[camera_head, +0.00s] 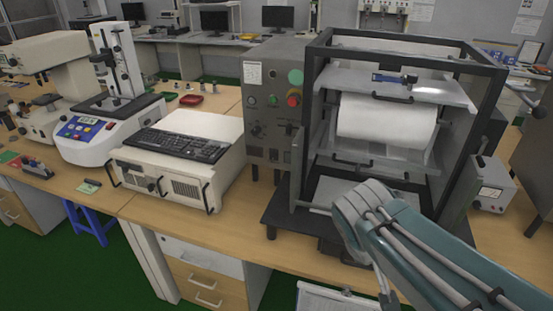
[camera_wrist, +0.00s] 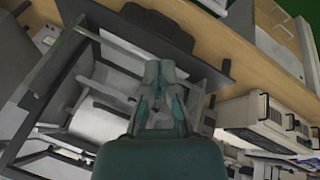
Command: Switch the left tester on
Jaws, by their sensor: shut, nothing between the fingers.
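A grey tester with a black open frame (camera_head: 318,65) stands on the bench right of centre. Its grey control box (camera_head: 262,130) on the left has a green round part (camera_head: 296,77), a red knob (camera_head: 294,98) and smaller controls below. A white roller (camera_head: 385,120) sits inside the frame. In the wrist view the tester's frame (camera_wrist: 65,70) appears turned, on the left. My gripper (camera_wrist: 160,70) is shut and empty in front of the tester; contact cannot be told. My arm covers the tester's lower front in the head view, where the gripper is not visible.
A white case with a black keyboard (camera_head: 175,144) stands left of the tester. Farther left is a white instrument with a blue panel (camera_head: 86,128). A small meter box (camera_head: 494,186) sits at right. Part of another grey machine (camera_head: 535,165) shows at the right edge. Green floor lies in front.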

